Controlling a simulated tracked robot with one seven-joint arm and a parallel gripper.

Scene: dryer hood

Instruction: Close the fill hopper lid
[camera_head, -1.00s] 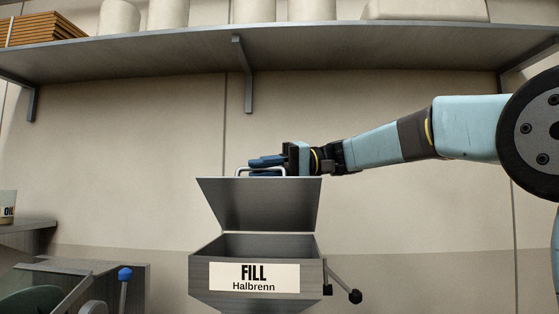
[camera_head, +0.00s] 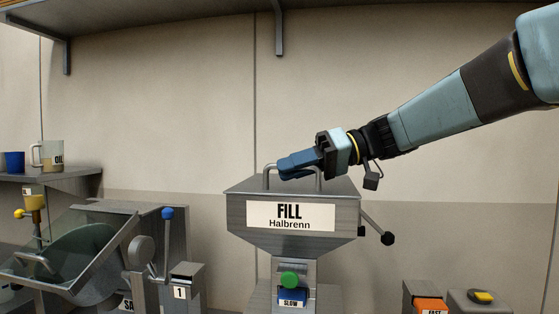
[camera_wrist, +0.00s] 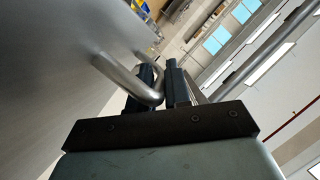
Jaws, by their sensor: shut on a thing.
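The fill hopper (camera_head: 255,235) is a grey metal box with a white "FILL Halbrenn" label (camera_head: 290,216). Its lid (camera_head: 245,186) lies flat, or very nearly flat, across the top; I cannot tell whether a thin gap is left. The lid's metal bar handle (camera_head: 267,172) stands up from it. My gripper (camera_head: 297,164) is at the handle, coming from the right, with its blue fingers shut on it. In the wrist view, the bent handle (camera_wrist: 148,94) passes between the dark fingers of my gripper (camera_wrist: 165,88), beside the grey lid surface (camera_wrist: 50,60).
A lever with a black knob (camera_head: 387,238) sticks out right of the hopper. A green knob (camera_head: 290,280) is below it. At left are a machine with a blue-knobbed lever (camera_head: 167,214) and a shelf with a mug (camera_head: 48,155).

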